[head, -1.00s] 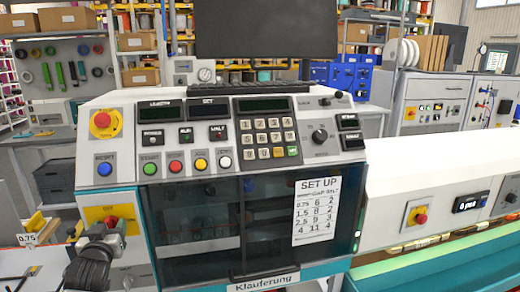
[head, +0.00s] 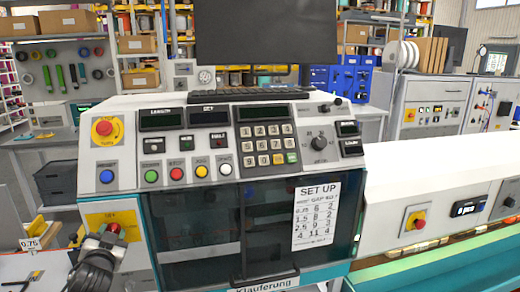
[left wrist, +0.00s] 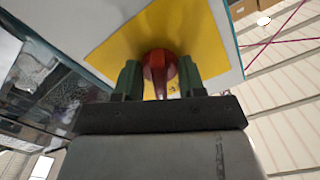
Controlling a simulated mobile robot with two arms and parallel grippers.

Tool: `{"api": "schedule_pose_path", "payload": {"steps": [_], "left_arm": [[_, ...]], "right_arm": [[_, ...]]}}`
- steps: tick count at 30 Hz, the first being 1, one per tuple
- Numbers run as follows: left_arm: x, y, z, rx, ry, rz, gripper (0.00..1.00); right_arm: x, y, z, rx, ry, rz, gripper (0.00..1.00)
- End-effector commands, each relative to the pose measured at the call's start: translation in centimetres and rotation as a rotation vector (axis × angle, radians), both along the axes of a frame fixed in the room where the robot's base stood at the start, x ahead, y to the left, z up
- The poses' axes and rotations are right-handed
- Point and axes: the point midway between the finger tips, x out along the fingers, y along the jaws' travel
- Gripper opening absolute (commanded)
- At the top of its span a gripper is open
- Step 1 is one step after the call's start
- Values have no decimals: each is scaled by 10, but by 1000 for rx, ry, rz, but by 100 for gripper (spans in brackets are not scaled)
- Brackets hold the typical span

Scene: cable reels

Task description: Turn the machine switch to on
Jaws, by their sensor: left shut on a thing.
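The machine switch is a red knob (left wrist: 158,68) on a yellow plate (left wrist: 118,50), in the middle of the left wrist view. In the head view the red knob (head: 113,228) shows on its yellow plate (head: 97,217) at the lower left of the machine front. My left gripper (left wrist: 158,80) has its two green fingers on either side of the knob and is shut on it. In the head view the left gripper (head: 103,243) partly covers the plate and knob. The knob's exact angle cannot be told. My right gripper is not in view.
A red emergency button (head: 104,127) on yellow sits above, with a blue button (head: 106,177) below it. The dark glass door (head: 200,225) with a handle is right of the switch. A keypad (head: 268,143) is higher up.

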Motion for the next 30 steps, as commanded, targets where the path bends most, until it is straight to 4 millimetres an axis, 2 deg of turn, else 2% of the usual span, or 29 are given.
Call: {"api": "schedule_pose_path", "payload": {"steps": [15,23,24,28,30], "left_arm": [[0,0,2,667,162,0,26],[0,0,1,968,235,-1,26],[0,0,0,978,236,-1,43],[0,0,-1,970,234,-1,63],[0,0,-1,969,233,-1,64]], "right_arm": [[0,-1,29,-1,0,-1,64],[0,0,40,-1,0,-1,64],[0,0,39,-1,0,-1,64],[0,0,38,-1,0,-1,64],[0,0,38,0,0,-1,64]]}}
